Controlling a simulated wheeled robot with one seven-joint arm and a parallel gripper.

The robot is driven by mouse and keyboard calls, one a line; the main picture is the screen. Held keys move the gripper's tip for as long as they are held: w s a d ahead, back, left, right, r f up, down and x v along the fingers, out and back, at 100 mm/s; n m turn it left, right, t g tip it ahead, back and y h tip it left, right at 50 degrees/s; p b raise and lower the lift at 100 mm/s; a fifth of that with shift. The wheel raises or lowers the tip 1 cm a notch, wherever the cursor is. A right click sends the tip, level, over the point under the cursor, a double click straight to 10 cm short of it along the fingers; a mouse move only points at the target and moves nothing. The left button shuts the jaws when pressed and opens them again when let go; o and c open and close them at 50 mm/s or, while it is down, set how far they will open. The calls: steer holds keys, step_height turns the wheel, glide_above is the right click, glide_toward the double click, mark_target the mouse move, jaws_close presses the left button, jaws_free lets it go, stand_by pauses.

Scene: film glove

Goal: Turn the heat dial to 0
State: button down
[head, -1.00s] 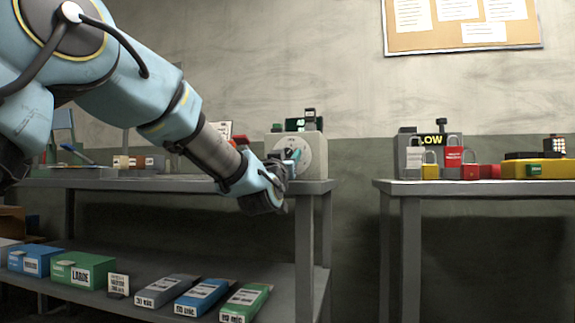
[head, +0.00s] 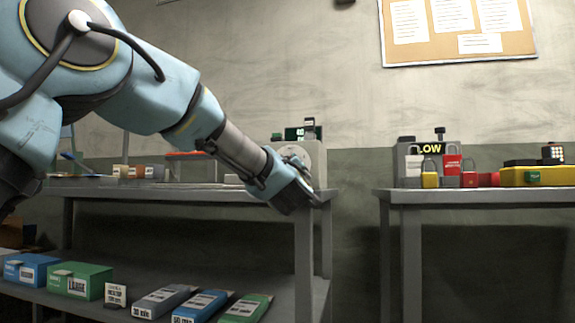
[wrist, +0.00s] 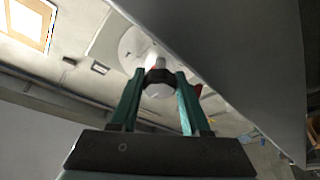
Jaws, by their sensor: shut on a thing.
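The heat dial is a round pale face (head: 292,152) on the front of a cream box (head: 317,158) at the right end of the left bench. My gripper and wrist (head: 290,193) are in front of it in the head view and hide most of the face. In the wrist view, the green fingers of my gripper (wrist: 160,76) close on a small dark piece in front of the pale round dial face (wrist: 133,42), which I take to be the dial's knob. The dial's pointer and numbers cannot be read now.
A small dark display (head: 294,133) stands on the cream box. The right bench (head: 450,193) holds padlocks, a grey box with a LOW sign (head: 429,149) and a yellow case (head: 540,176). Boxes lie on the lower shelf (head: 285,285). A gap separates the benches.

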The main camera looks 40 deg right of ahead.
steer(key=shift+f, duration=0.1)
stand_by(0.3)
steer(key=shift+c, duration=1.9)
jaws_free()
steer(key=p+v, duration=0.1)
steer(key=v, duration=0.9)
steer(key=shift+s+a, duration=0.25)
steer(key=shift+s, duration=0.05)
steer(key=shift+f, duration=0.1)
